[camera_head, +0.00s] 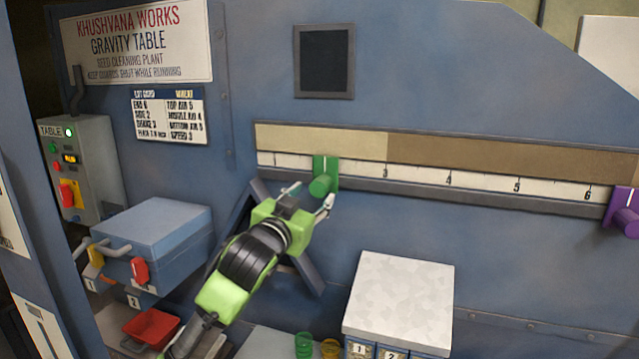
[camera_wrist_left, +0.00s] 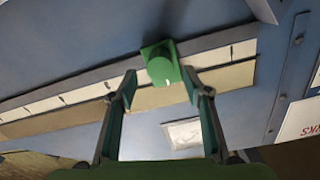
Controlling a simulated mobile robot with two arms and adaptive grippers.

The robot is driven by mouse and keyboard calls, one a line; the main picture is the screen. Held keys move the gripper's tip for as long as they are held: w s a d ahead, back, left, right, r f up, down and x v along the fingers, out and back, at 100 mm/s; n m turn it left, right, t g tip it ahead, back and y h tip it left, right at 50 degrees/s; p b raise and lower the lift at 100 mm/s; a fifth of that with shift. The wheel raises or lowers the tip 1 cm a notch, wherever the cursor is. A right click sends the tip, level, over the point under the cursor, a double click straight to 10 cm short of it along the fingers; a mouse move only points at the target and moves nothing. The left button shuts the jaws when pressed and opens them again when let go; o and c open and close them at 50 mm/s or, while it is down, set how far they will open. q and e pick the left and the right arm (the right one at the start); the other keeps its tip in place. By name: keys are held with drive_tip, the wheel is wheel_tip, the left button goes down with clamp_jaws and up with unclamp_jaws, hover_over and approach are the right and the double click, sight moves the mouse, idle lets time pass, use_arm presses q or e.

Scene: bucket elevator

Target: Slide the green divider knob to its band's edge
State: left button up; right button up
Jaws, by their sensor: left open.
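The green divider knob (camera_head: 322,184) sits on the numbered rail (camera_head: 420,184) between marks 1 and 3, covering mark 2. Above it runs the pale tan band (camera_head: 300,140), whose edge with the darker brown band (camera_head: 460,160) is near mark 3, right of the knob. My left gripper (camera_head: 310,196) is open at the knob, one fingertip on each side. In the left wrist view the knob (camera_wrist_left: 161,66) lies between and slightly beyond the fingertips (camera_wrist_left: 160,82); whether they touch it is unclear. My right gripper is out of view.
A purple knob (camera_head: 623,211) sits at the rail's right end near mark 6. A white-topped box (camera_head: 400,290) stands below the rail. A blue box (camera_head: 150,240) with levers and a control box (camera_head: 80,165) are at left. The rail between both knobs is clear.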

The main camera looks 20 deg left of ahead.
sight(318, 189)
use_arm(q)
drive_tip(key=w+p, duration=0.1)
drive_tip(key=w, duration=0.3)
drive_tip(key=shift+r, duration=0.15)
drive_tip(key=shift+w, duration=0.85)
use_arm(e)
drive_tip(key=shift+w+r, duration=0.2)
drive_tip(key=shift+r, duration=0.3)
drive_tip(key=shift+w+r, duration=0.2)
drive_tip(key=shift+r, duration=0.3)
